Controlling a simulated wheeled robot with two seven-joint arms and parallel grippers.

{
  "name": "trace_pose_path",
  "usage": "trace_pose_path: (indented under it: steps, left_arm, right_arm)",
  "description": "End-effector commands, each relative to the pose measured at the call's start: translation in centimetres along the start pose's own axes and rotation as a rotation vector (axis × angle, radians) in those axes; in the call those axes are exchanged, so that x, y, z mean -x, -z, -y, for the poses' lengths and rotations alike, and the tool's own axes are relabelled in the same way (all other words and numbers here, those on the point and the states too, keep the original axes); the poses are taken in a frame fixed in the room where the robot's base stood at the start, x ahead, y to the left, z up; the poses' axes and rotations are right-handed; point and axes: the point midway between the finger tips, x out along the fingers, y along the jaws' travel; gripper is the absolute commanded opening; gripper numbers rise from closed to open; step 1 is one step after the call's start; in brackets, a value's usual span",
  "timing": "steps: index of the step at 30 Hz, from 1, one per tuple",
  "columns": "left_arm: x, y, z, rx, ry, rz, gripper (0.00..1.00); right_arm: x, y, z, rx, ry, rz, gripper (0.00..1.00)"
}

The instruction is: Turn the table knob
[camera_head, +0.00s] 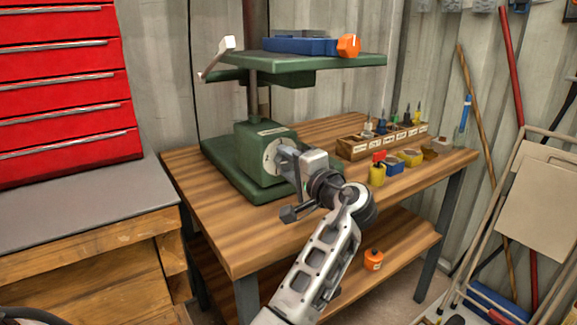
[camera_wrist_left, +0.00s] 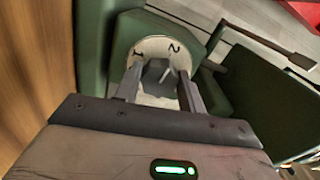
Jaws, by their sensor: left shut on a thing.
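The drill press has a green base (camera_head: 235,145) on the wooden workbench. A round white dial (camera_head: 270,157) is on its side, and a "2" shows on it. In the left wrist view, the dial (camera_wrist_left: 172,46) shows the marks "1" and "2", with a grey knob (camera_wrist_left: 155,74) at its middle. My left gripper (camera_head: 286,164) reaches the dial from the front right. In the left wrist view, the fingers of my left gripper (camera_wrist_left: 162,90) are on either side of the knob, shut on it. In the head view the gripper hides the knob. My right gripper is not in view.
The green press table (camera_head: 345,60) overhangs the dial, bearing a blue vise (camera_head: 298,45) with an orange knob (camera_head: 349,46). A wooden bit rack (camera_head: 352,150) and small bottles stand right of my gripper. The workbench (camera_head: 215,225) is clear at front left. A red tool cabinet (camera_head: 65,90) stands left.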

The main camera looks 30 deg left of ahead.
Motion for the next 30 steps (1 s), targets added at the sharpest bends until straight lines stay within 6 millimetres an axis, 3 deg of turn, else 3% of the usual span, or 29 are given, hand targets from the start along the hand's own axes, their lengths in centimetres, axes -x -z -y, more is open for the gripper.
trace_pose_path:
  steps: [9,10,12,23,30]
  left_arm:
    - [0.1,0.1,-0.1,0.000,-0.004,-0.003,0.17]
    - [0.1,0.1,-0.1,0.000,-0.004,-0.003,0.48]
    - [0.1,0.1,-0.1,0.000,-0.003,-0.002,0.61]
    - [0.6,0.1,0.0,-0.001,-0.001,-0.002,0.61]
    - [4.9,0.1,-0.1,-0.001,-0.005,-0.005,0.61]
  right_arm:
    - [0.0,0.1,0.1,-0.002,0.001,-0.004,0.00]
    - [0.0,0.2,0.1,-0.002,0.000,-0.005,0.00]
    - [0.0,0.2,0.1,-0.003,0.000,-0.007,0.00]
    - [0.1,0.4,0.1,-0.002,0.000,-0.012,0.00]
    - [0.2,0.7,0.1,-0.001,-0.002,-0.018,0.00]
